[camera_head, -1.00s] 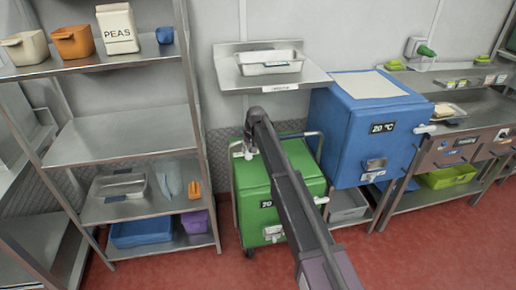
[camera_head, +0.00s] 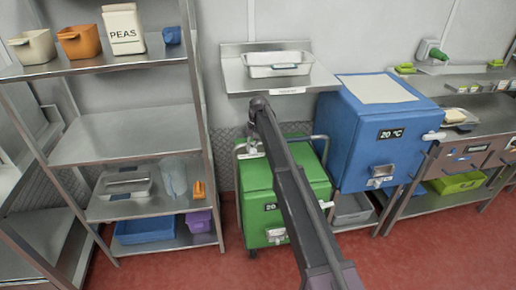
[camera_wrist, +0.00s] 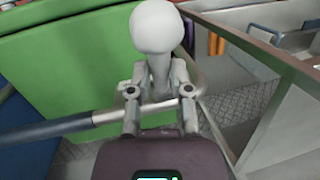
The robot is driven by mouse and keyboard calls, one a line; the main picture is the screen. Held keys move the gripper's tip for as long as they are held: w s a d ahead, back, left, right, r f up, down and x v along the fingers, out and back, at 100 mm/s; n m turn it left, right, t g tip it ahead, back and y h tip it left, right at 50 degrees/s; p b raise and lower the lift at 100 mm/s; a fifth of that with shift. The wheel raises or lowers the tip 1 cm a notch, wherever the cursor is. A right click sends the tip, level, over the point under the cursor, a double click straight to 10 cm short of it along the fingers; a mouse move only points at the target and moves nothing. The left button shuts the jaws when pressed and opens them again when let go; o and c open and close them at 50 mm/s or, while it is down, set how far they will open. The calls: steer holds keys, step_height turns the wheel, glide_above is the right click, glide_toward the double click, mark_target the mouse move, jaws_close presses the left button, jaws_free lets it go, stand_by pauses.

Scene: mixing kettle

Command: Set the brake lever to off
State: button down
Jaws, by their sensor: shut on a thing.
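The green cart (camera_head: 258,187), marked 20, stands on the floor in the middle of the head view. A metal rail (camera_wrist: 60,128) crosses the wrist view beside its green body. A pale lever with a rounded knob (camera_wrist: 157,28), which looks like the brake lever, stands up in front of my gripper (camera_wrist: 158,85). My gripper's two fingers are shut on it below the knob. In the head view my arm reaches over the cart to its back left corner, and the gripper there is small and partly hidden. The lever's base and any off mark are hidden.
A blue cabinet (camera_head: 365,140) stands close to the cart's right. A tall metal shelf (camera_head: 125,135) stands to its left. A wall shelf (camera_head: 235,82) with a metal tray (camera_head: 278,70) hangs above and behind. The red floor in front is clear.

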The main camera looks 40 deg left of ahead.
steer(key=shift+w+d, duration=0.15)
steer(key=shift+w, duration=0.1)
steer(key=c, duration=0.5)
jaws_free()
steer(key=shift+s, duration=0.1)
steer(key=shift+c, duration=0.2)
steer(key=shift+s, duration=0.1)
